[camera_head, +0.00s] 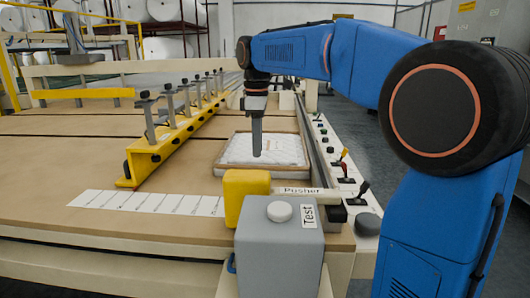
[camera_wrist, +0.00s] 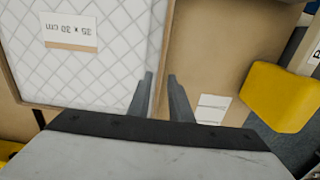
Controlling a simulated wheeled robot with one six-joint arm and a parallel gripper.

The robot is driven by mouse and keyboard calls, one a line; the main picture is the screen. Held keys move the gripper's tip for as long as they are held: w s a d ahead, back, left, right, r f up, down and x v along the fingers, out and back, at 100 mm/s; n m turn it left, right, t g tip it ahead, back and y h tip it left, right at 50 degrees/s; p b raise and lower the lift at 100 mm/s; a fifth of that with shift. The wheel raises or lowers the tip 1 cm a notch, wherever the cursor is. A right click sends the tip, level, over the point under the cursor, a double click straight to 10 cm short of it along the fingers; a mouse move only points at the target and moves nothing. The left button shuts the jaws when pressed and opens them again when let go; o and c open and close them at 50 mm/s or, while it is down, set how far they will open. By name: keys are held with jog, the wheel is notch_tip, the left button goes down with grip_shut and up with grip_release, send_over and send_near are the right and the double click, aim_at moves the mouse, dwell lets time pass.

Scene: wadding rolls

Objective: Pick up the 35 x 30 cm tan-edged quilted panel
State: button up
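The quilted panel (camera_head: 287,150) is white with a tan edge and lies flat on the tan table, right of centre in the head view. In the wrist view the panel (camera_wrist: 100,75) fills the upper left, with an upside-down label (camera_wrist: 69,30) reading 35 x 30 cm. My gripper (camera_head: 257,153) points straight down at the panel's near part in the head view. In the wrist view my gripper (camera_wrist: 160,75) has its two fingers apart, one on each side of the panel's tan edge. I cannot tell whether they touch it.
A yellow block and bar marked Pusher (camera_head: 247,192) stand nearest the panel, behind a grey Test box (camera_head: 279,245). A yellow rail with clamps (camera_head: 165,147) runs along the left. Levers (camera_head: 344,165) line the right edge. The table left of the rail is clear.

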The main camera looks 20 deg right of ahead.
aim_at(257, 165)
jog(key=shift+f, duration=2.4)
jog(key=shift+c, duration=0.4)
grip_shut()
jog(key=shift+r, duration=0.1)
notch_tip(257, 165, up, 10)
